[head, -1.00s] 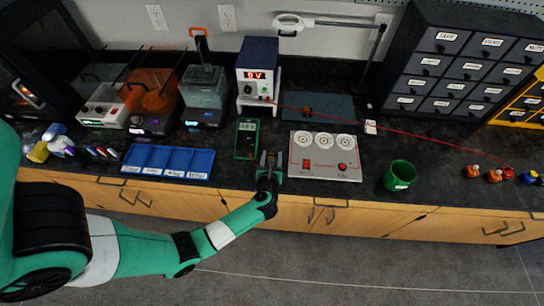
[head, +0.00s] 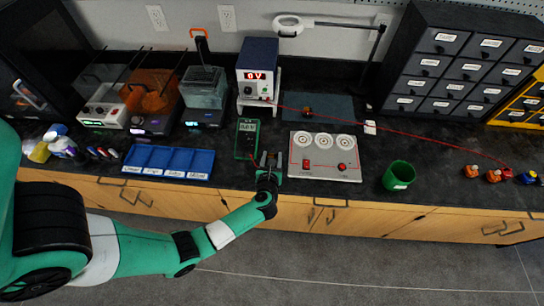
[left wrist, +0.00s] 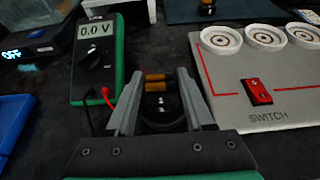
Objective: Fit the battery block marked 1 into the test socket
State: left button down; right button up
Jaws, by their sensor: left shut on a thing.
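My left gripper (head: 268,160) is over the front of the dark bench, between the green multimeter and the white switch board. I cannot tell which thing is the test socket. The white board (head: 325,170) has three round white holders in a row and a red switch (left wrist: 256,92). A small dark and orange item (head: 307,111) lies on the blue-grey mat behind it. My right gripper is not in view.
The multimeter (head: 246,139) stands just left of my gripper, with its leads (left wrist: 104,98) close to the left finger. A blue tray (head: 168,162) lies farther left. A green cup (head: 398,176) stands right of the board. A red wire (head: 420,138) crosses the bench.

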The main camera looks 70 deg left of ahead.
pick_arm(q)
jog(key=shift+f+b, duration=0.65)
jog(key=c, duration=0.6)
grip_release()
jog(key=shift+o, duration=0.2)
jog(key=shift+d+r, duration=0.1)
jog(key=shift+p+v, duration=0.7)
jog(key=shift+v, duration=0.05)
jog(key=shift+p+v, duration=1.1)
jog(key=shift+v, duration=0.8)
jog(key=shift+p+v, duration=1.2)
jog(key=shift+v, duration=1.15)
jog(key=shift+s+d+r, duration=0.2)
jog(key=shift+d, duration=0.1)
